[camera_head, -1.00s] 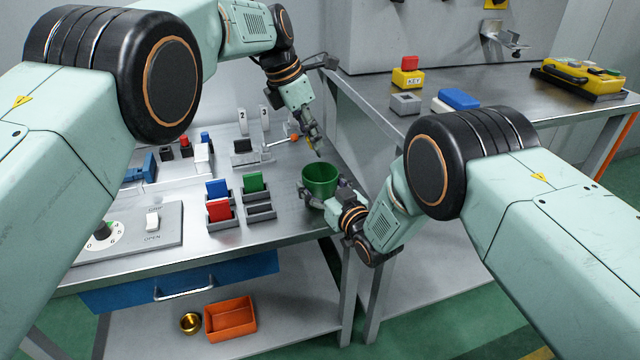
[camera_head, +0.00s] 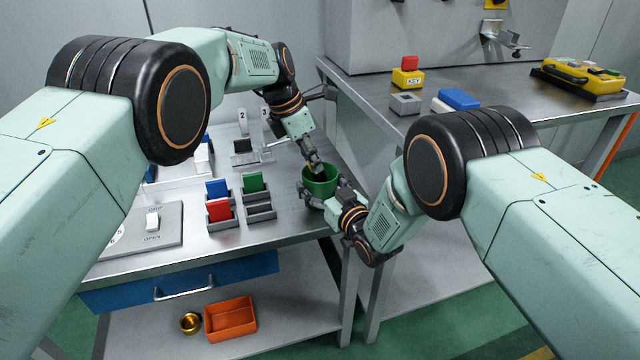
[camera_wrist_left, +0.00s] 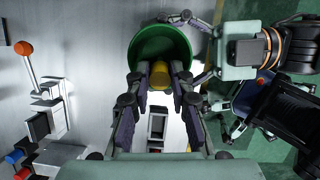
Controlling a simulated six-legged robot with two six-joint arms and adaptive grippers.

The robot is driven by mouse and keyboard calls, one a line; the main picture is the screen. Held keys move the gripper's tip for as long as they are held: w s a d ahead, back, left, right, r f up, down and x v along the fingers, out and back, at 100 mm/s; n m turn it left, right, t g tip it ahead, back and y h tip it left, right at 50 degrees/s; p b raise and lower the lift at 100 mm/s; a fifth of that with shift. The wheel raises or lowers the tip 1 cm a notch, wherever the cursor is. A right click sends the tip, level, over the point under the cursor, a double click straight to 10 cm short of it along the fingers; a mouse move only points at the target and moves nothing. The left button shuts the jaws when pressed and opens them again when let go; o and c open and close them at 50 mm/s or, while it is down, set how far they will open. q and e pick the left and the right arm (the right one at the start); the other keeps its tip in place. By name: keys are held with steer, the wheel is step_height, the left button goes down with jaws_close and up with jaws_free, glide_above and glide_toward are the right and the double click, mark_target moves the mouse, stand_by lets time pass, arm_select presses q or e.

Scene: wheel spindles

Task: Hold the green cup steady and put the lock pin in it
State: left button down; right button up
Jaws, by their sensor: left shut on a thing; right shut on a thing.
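The green cup (camera_head: 321,187) stands upright at the right end of the metal table; it also shows in the left wrist view (camera_wrist_left: 143,47). My right gripper (camera_head: 330,198) is shut on the cup from its near right side. My left gripper (camera_head: 316,168) reaches down to the cup's mouth. In the left wrist view my left gripper (camera_wrist_left: 159,84) is shut on a yellow piece, probably the lock pin (camera_wrist_left: 159,74), whose far end is at the cup's opening. I cannot tell how deep the pin is, as the fingers and the cup hide part of it.
Left of the cup are slotted holders with blue (camera_head: 217,188), red (camera_head: 219,210) and green (camera_head: 253,182) cards. A lever with an orange knob (camera_wrist_left: 23,48) shows in the left wrist view. A second table (camera_head: 450,80) stands at the back right.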

arm_select(q)
steer(key=shift+f, duration=0.6)
steer(key=c, duration=1.1)
jaws_free()
steer(key=v, duration=1.2)
steer(key=shift+s, duration=0.1)
arm_select(e)
steer(key=o, duration=1.2)
